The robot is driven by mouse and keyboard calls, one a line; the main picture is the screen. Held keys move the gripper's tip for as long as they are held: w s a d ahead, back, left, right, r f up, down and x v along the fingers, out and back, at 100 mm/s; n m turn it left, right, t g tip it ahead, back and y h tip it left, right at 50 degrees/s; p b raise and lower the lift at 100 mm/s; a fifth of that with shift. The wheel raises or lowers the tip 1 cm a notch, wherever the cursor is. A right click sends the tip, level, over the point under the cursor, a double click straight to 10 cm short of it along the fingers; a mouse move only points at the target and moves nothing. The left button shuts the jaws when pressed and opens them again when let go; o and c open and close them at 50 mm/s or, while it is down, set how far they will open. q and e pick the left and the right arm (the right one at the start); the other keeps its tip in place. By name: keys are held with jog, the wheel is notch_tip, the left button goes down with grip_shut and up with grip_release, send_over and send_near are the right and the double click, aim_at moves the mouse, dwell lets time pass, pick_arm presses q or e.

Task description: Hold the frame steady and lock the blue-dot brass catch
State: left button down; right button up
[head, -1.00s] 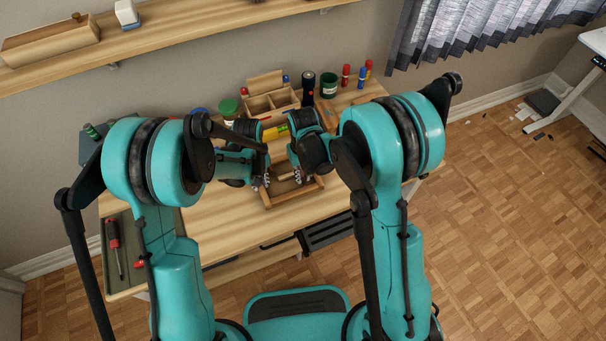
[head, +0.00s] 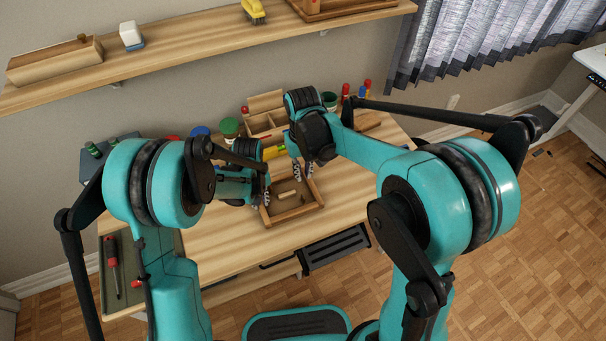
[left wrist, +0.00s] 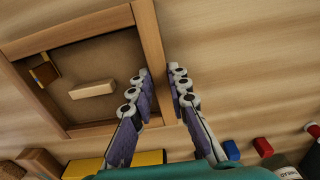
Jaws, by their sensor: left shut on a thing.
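The wooden frame (head: 293,213) lies on the desk with a brown panel inside. In the left wrist view its rim (left wrist: 149,40) runs between the fingers of my left gripper (left wrist: 159,88), which is shut on it. In the head view my left gripper (head: 266,191) is at the frame's left side. A small light wood block (left wrist: 92,89) lies on the panel, and a brown piece (left wrist: 43,72) sits by the opposite side. My right gripper (head: 303,171) is over the frame's far side, fingers apart and seemingly empty.
Behind the frame stand a wooden organizer (head: 266,121), a green-lidded jar (head: 229,127) and several markers. A tray with a red screwdriver (head: 113,262) is at the desk's left. The desktop (head: 235,235) in front is clear. A shelf (head: 200,50) runs above.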

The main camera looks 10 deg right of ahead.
pick_arm(q)
jog(key=c, duration=1.4)
grip_release()
jog(key=shift+o, duration=0.2)
jog(key=shift+r, duration=0.1)
notch_tip(320, 180, up, 11)
jog(key=s+a+r+m+t, duration=0.1)
jog(key=s+a+r+t, duration=0.2)
jog(key=s+a+r, duration=0.2)
jog(key=s+a+r+m+t, duration=0.2)
jog(key=s+a+r+t, duration=0.2)
jog(key=s, duration=0.6)
jog(key=shift+s+a+r, duration=0.3)
jog(key=shift+a+r, duration=0.4)
jog(key=shift+a, duration=0.25)
pick_arm(e)
jog(key=s+d+r+m+t, duration=0.1)
jog(key=s+d+r+t, duration=0.2)
jog(key=s, duration=0.4)
jog(key=s+d+r+m+t, duration=0.1)
jog(key=s+d+r+t, duration=0.3)
jog(key=s+d, duration=0.4)
jog(key=shift+s+r+m, duration=0.3)
jog(key=shift+r+m, duration=0.1)
jog(key=shift+r, duration=0.2)
